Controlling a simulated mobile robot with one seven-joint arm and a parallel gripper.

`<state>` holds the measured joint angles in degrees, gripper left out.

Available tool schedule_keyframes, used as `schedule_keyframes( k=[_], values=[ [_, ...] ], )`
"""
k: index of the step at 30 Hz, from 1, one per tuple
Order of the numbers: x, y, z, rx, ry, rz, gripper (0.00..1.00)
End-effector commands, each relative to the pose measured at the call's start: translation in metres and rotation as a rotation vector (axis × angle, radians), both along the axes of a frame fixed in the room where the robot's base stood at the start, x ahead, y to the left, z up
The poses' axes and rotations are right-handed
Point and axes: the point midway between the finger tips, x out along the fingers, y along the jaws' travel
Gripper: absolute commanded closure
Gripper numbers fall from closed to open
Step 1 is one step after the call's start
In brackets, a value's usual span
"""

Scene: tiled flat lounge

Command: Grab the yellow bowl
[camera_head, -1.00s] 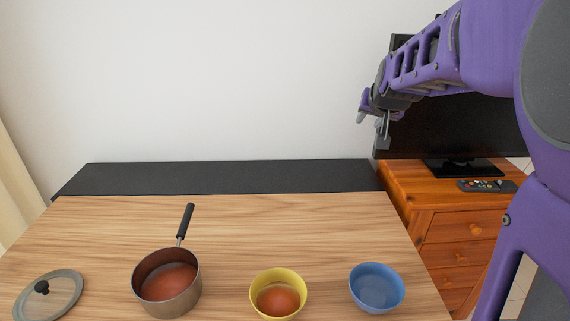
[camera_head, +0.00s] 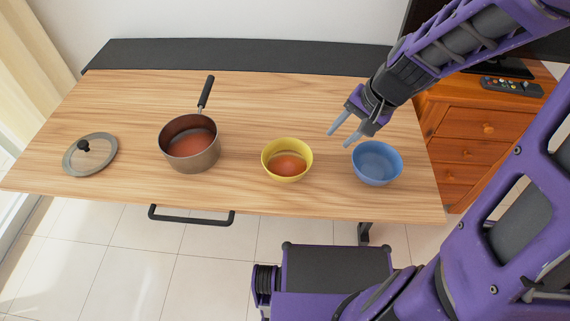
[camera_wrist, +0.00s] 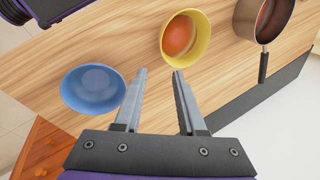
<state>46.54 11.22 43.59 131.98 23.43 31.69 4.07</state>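The yellow bowl (camera_head: 287,171) stands upright on the wooden table, with an orange-brown round thing or filling inside it. In the wrist view the yellow bowl (camera_wrist: 204,44) lies beyond my fingertips, toward the top middle. My gripper (camera_head: 339,137) is above the table, to the upper right of the yellow bowl and apart from it. In the wrist view my gripper (camera_wrist: 158,72) has its two fingers spread with nothing between them.
A blue bowl (camera_head: 377,170) stands close to the right of the yellow bowl, near my fingers. A saucepan (camera_head: 194,162) with reddish contents stands to the left, its handle pointing back. A glass lid (camera_head: 104,163) lies at far left. Bare table (camera_head: 300,100) lies behind the bowls.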

Motion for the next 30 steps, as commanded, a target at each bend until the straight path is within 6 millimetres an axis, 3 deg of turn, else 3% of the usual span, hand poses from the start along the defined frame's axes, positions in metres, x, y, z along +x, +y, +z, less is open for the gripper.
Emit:
schedule_keyframes(
  k=[5, 19, 30],
  values=[
    [-0.007, 0.006, -0.009, 0.021, 0.020, 0.000, 0.60],
    [0.010, 0.039, -0.097, 0.021, 0.021, 0.003, 0.60],
    [0.018, 0.051, -0.127, 0.019, 0.019, 0.002, 0.60]
  ],
)
